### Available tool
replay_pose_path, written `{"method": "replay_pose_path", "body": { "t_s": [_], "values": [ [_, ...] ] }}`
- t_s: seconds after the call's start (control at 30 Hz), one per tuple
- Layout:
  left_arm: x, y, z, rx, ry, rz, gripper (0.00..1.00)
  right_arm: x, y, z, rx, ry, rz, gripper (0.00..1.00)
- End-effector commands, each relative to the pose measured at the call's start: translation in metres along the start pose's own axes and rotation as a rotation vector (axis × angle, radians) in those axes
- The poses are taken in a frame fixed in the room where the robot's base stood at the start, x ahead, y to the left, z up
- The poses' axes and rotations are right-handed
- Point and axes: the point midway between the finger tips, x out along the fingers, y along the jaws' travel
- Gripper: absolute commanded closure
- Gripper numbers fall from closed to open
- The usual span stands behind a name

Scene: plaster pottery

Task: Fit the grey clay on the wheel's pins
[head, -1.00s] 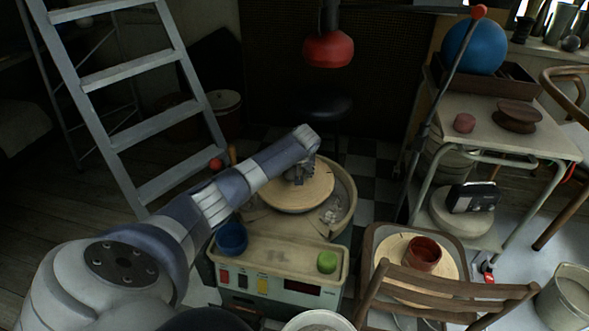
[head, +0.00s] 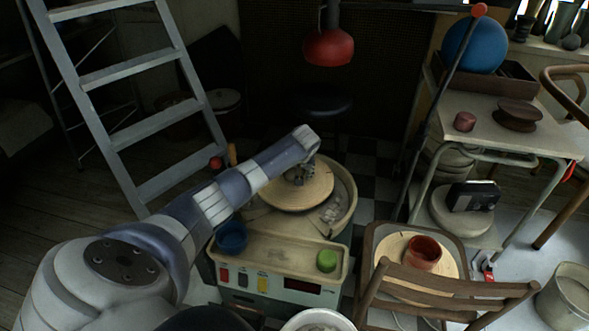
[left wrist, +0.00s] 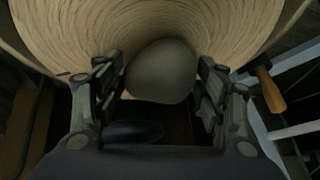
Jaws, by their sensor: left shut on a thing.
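The wheel's round wooden disc (head: 298,197) lies in the wheel's basin. It fills the upper part of the left wrist view (left wrist: 85,22). My left gripper (head: 300,178) is low over the disc's far side. In the left wrist view the smooth grey clay (left wrist: 160,70) sits between the two fingers, shut on it, with the disc behind it. I cannot tell whether the clay touches the disc. The pins do not show in either view. In the head view the clay is mostly hidden by my gripper. My right gripper is not in view.
A blue cup (head: 231,237) and a green lump (head: 327,260) are at the wheel's front tray (head: 285,246). A stepladder (head: 132,122) stands at the left, and a red lamp (head: 328,47) hangs behind.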

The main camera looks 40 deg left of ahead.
Motion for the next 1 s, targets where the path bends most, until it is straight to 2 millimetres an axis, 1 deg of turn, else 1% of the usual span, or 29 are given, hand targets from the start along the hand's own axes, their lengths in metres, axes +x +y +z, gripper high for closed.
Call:
{"method": "replay_pose_path", "body": {
  "t_s": [0.03,0.4,0.73,1.0],
  "values": [
    [-0.001,0.0,-0.003,-0.002,0.006,0.002,0.95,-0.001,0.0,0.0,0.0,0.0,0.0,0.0],
    [0.003,0.001,0.0,-0.002,0.006,0.002,0.95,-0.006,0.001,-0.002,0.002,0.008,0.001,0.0],
    [0.007,0.002,0.002,-0.002,0.006,0.003,0.95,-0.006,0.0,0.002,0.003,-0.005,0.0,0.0],
    [0.008,0.002,0.003,-0.001,0.006,0.003,0.95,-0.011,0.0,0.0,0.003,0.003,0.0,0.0]
  ]
}}
